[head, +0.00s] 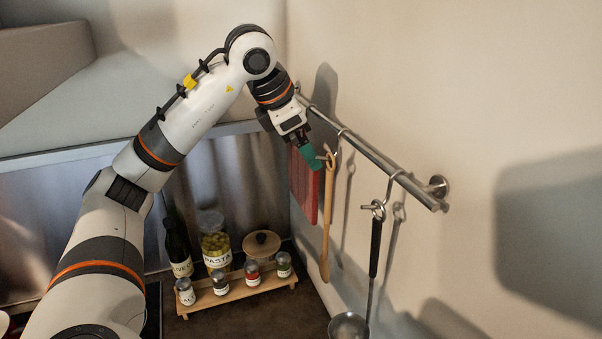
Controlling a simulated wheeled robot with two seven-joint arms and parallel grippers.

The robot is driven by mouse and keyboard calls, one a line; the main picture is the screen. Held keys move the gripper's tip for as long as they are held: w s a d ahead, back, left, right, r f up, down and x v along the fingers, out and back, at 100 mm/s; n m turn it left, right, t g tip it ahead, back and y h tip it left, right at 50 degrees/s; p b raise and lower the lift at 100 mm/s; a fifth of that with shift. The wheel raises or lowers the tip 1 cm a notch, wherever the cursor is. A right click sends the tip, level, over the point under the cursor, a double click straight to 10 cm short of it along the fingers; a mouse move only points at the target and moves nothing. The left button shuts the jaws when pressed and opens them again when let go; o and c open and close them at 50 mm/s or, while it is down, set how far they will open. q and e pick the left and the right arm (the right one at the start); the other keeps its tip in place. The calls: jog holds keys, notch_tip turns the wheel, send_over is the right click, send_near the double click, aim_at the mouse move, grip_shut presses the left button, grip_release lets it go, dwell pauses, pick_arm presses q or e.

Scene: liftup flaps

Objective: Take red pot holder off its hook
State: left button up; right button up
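The red pot holder (304,187) hangs below the left part of the metal wall rail (370,153), close to the wall corner. Its top and its hook are hidden behind my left gripper (309,157). My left gripper points down at the pot holder's upper edge, with a teal fingertip in front of it. I cannot tell whether the fingers are open or closed on the pot holder. My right gripper is not in view.
A wooden spoon (327,225) hangs right beside my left gripper. A ladle (374,250) hangs farther right. Below, a wooden rack (240,294) holds several small spice jars, with a pasta jar (215,243), a dark bottle (179,250) and a lidded pot (262,242) behind.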

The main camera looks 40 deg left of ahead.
pick_arm(q)
jog(key=c, duration=0.6)
jog(key=shift+c, duration=0.7)
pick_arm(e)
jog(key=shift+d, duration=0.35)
pick_arm(q)
jog(key=shift+r, duration=0.2)
